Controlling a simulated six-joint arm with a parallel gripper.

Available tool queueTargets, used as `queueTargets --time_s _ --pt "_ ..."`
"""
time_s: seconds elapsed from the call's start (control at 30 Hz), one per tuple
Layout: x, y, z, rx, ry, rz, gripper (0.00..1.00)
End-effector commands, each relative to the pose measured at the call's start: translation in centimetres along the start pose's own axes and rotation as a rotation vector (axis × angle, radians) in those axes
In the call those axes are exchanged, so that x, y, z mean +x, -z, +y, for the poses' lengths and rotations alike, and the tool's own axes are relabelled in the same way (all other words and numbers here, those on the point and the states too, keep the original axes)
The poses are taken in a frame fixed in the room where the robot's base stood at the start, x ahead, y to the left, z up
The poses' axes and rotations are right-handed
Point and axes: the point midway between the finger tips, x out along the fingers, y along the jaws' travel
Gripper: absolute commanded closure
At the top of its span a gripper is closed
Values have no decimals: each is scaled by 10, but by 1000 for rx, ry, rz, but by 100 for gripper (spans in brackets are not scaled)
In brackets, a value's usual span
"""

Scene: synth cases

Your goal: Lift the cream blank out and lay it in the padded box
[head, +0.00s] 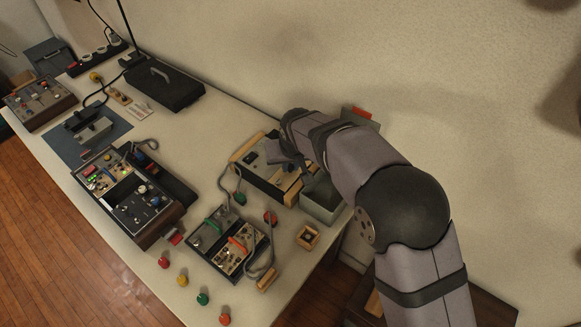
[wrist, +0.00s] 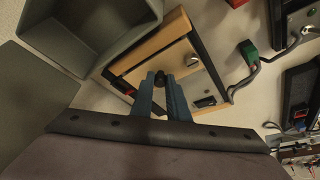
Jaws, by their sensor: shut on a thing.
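My gripper (wrist: 163,80) is shut on a small dark knob over the cream face of a wood-sided unit. The knob appears to belong to the cream blank (wrist: 150,72), whose outline is mostly hidden by the fingers. I cannot tell whether the blank is seated or raised. The unit (head: 262,177) also shows in the head view, partly behind my gripper (head: 284,160). The padded box is the grey-green open box (head: 320,209) right of the unit; it also shows at upper left in the wrist view (wrist: 70,45). Its inside looks empty.
A cabled unit (head: 227,240) lies in front, near red and green knobs. A small wooden tray (head: 308,236) stands near the box. A larger console (head: 125,190) and a black case (head: 163,85) stand to the left. The table's right edge is close to the box.

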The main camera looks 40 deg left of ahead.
Motion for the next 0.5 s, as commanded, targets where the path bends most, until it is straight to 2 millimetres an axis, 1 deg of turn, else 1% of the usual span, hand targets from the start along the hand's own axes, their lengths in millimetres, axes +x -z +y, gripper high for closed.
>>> queueTargets --time_s 0.17,0.4,0.5 --pt "-21 10 0 0 2 8 100" --pt "-59 26 0 1 2 8 100" --pt "-72 31 0 1 1 5 100"
